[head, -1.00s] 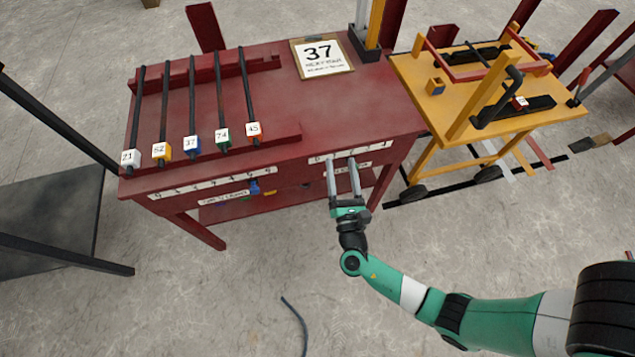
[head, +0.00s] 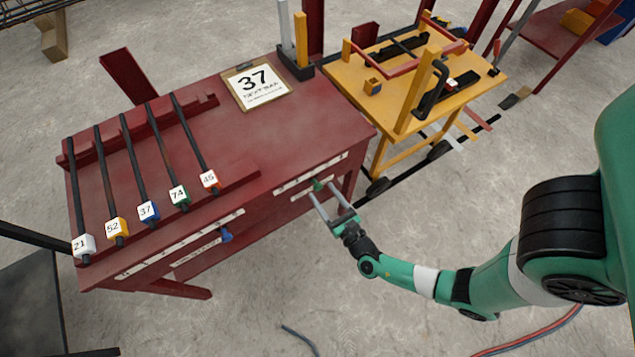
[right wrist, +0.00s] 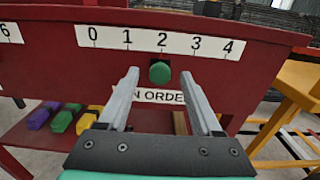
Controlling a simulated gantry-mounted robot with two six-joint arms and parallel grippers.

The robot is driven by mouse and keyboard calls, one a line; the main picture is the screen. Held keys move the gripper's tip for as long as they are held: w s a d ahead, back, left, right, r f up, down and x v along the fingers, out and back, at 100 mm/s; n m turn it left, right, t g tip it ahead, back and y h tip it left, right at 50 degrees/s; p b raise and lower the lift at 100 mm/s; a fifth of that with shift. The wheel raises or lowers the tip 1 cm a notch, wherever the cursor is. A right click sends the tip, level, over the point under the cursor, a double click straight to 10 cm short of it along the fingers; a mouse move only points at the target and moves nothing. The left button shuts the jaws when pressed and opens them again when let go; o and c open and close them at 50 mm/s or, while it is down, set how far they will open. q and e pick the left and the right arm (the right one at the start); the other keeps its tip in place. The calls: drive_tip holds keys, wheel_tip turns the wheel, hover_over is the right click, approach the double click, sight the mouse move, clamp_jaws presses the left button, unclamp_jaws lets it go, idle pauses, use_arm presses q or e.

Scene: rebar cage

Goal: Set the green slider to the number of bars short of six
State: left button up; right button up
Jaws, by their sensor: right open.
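The green slider (right wrist: 160,72) is a round knob under the 2 on a white strip (right wrist: 185,42) marked 0 to 4, on the red bench's front. It also shows in the head view (head: 319,185). My right gripper (right wrist: 160,74) is open, with one fingertip on each side of the knob; contact is not clear. In the head view the right gripper (head: 321,191) reaches the bench front from below. Several dark bars (head: 139,172) lie side by side on the rack, tagged 21, 52, 37, 74 and 45. My left gripper is not in view.
A blue slider (head: 226,235) sits under the other strip to the left. A board reading 37 (head: 258,84) lies on the bench top (head: 310,120). A yellow cart (head: 380,100) stands to the right. Coloured blocks (right wrist: 62,121) lie on the lower shelf. Floor before the bench is mostly clear.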

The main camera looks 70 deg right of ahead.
drive_tip(key=shift+w+d, duration=0.45)
drive_tip(key=shift+w, duration=0.15)
drive_tip(key=shift+s, duration=0.1)
drive_tip(key=shift+a, duration=0.1)
drive_tip(key=shift+c, duration=0.2)
clamp_jaws()
idle(0.7)
